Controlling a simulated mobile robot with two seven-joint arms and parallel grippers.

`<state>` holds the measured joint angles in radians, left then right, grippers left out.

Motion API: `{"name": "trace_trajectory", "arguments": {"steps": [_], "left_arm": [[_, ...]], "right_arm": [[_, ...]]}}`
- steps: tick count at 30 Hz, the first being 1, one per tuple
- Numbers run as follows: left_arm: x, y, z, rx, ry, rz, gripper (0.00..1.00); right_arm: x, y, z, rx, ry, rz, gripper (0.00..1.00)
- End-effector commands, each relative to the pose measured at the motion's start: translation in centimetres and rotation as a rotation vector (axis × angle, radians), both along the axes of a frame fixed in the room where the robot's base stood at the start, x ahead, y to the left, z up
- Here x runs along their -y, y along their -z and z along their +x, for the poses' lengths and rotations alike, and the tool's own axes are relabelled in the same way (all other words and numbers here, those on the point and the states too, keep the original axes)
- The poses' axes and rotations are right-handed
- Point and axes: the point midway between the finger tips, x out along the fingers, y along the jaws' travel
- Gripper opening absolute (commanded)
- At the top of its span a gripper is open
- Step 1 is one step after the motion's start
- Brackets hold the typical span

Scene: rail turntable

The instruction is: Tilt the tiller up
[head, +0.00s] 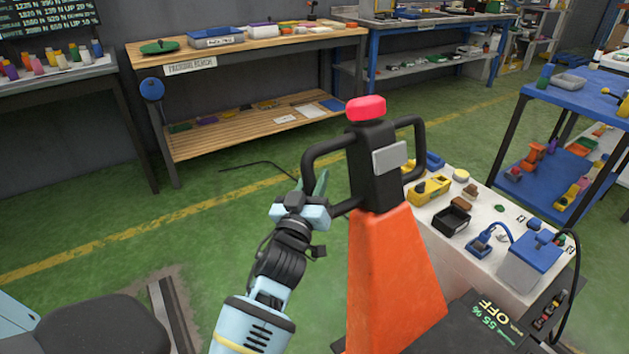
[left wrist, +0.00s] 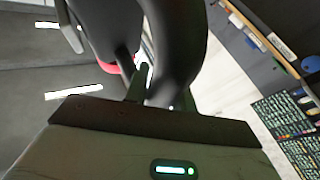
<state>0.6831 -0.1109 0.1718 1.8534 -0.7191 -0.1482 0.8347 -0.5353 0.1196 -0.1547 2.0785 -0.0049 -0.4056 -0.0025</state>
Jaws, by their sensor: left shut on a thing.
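The tiller (head: 392,265) stands in the middle of the head view, with an orange shaft, a black head with a loop handle on each side, and a red cap on top. It looks close to upright. My left gripper (head: 318,197) is at the left loop handle (head: 320,150) and is shut on its lower part. The left wrist view shows the dark curved handle (left wrist: 180,50) close in front of the gripper (left wrist: 150,90). The fingertips are partly hidden by the handle. My right gripper is in neither view.
A white-topped bench (head: 480,225) with several tools and a blue-lidded box (head: 530,260) stands right behind the tiller. A blue shelf cart (head: 580,100) is at the far right. A wooden workbench (head: 250,50) stands at the back.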

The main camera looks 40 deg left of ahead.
Motion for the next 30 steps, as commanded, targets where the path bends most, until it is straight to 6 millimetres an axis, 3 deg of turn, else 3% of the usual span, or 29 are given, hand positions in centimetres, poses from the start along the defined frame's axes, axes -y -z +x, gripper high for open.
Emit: {"name": "trace_trajectory", "arguments": {"steps": [8, 9, 13, 30], "left_arm": [[0.2, 0.3, 0.04, -0.006, 0.004, -0.004, 0.0], [0.19, 0.29, 0.05, -0.006, 0.004, -0.004, 0.29], [0.11, 0.19, 0.03, -0.003, 0.002, -0.003, 0.46], [-0.1, 0.28, -0.01, -0.001, 0.002, -0.002, 0.47]], "right_arm": [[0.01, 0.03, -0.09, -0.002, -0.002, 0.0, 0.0], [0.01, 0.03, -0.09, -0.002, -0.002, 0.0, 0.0], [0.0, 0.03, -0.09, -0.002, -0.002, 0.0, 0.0], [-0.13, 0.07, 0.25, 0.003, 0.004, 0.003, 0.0]]}}
